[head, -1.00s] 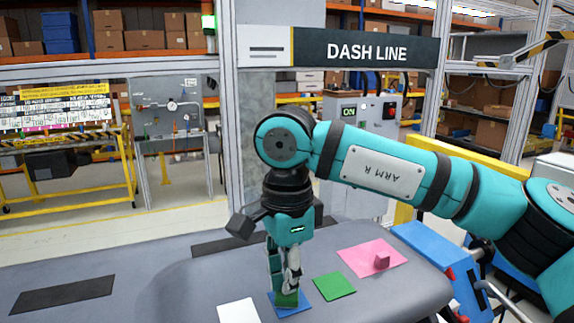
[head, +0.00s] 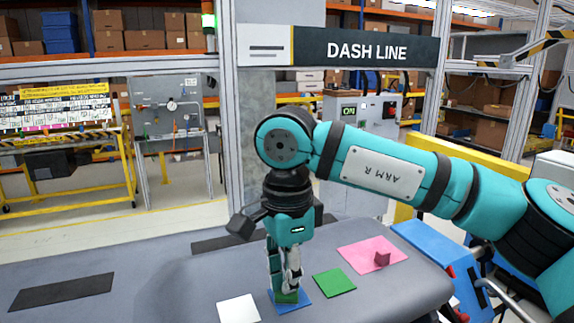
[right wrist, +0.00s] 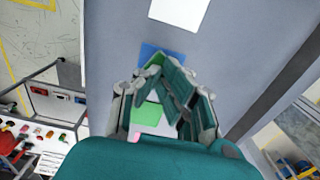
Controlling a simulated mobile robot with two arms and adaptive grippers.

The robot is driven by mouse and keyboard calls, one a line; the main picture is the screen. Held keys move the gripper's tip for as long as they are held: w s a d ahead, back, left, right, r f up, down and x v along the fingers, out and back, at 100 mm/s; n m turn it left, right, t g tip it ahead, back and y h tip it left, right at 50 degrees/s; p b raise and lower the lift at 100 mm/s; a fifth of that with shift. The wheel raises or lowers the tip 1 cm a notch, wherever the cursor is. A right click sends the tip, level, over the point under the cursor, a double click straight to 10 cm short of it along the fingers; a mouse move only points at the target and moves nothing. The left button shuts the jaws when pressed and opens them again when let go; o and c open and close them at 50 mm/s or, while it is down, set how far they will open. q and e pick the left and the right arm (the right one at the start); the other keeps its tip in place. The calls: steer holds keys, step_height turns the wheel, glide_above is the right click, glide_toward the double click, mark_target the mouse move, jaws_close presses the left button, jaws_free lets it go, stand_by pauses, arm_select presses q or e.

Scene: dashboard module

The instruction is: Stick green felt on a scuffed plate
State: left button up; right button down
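My right gripper (head: 286,291) points straight down at the grey dashboard (head: 195,290). Its fingertips are closed on a small green piece, seemingly the green felt (head: 287,297), right over a blue square (head: 302,299). In the right wrist view, green shows between the fingertips (right wrist: 160,68) against the blue square (right wrist: 172,50). I cannot tell whether the green piece touches the blue one. Another flat green square (head: 334,283) lies just right of it; it also shows between the fingers in the right wrist view (right wrist: 146,115). I cannot make out scuffs on any plate. My left gripper is out of view.
A white square (head: 238,308) lies left of the blue one. A dark strip (head: 62,291) lies at far left. A blue cart (head: 432,252) stands beyond the dashboard's right end.

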steer(key=shift+f, duration=0.1)
step_height(320, 180, up, 8)
steer(key=p, duration=0.5)
stand_by(0.4)
